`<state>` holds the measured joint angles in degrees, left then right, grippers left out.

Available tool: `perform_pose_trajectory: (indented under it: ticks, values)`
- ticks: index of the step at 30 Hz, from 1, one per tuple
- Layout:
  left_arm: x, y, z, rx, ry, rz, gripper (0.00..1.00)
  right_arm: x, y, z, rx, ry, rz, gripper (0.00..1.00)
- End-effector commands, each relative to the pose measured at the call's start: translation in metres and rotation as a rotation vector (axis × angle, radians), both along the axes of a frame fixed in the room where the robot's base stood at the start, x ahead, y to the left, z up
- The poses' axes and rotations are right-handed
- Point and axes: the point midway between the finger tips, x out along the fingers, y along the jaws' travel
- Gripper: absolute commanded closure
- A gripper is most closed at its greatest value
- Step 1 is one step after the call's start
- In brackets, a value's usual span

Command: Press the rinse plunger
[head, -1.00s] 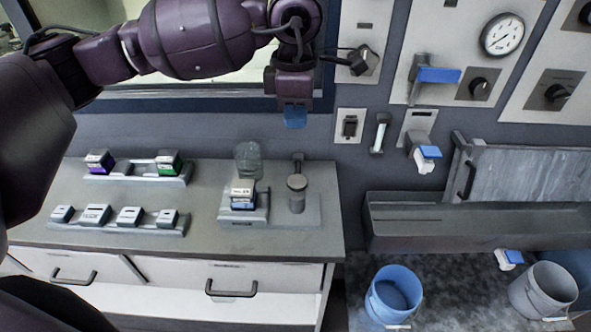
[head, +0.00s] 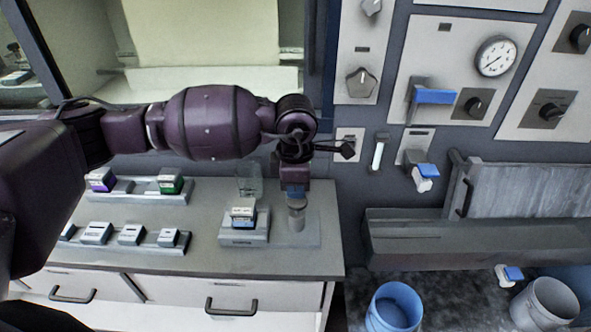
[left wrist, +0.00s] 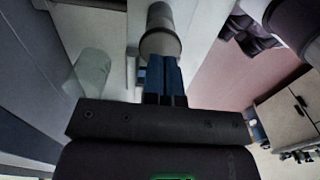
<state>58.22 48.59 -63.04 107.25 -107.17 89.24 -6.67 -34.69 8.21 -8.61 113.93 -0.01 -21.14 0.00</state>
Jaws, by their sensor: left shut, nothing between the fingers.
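The rinse plunger looks to be the grey round-topped cylinder (head: 297,218) at the right end of a flat base plate on the bench. Its top is partly hidden in the head view by my left gripper (head: 294,190), which points down over it. In the left wrist view the cylinder (left wrist: 160,36) stands straight beyond the blue fingertips (left wrist: 163,62). The fingers are shut together with nothing between them. They are at or just above the cap; I cannot tell whether they touch. My right gripper is not in view.
A clear glass (head: 249,180) and a block stand (head: 244,234) are just left of the cylinder. Racks (head: 143,198) with several small blocks sit further left. A wall panel with knobs and a gauge (head: 495,57) is at the right, above a trough (head: 480,238).

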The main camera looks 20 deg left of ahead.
Motion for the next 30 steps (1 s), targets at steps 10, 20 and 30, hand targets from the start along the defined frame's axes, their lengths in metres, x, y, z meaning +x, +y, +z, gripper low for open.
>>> perform_pose_trajectory:
  ticks: [10, 20, 30]
  values:
    - [0.000, 0.000, -0.013, 0.000, 0.000, -0.001, 1.00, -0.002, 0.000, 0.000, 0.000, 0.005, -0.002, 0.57]
    - [0.000, 0.000, -0.017, 0.000, 0.000, -0.001, 1.00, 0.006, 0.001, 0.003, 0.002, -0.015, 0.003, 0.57]
    - [0.000, 0.000, -0.044, 0.000, 0.002, 0.000, 1.00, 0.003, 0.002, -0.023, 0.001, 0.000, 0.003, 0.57]
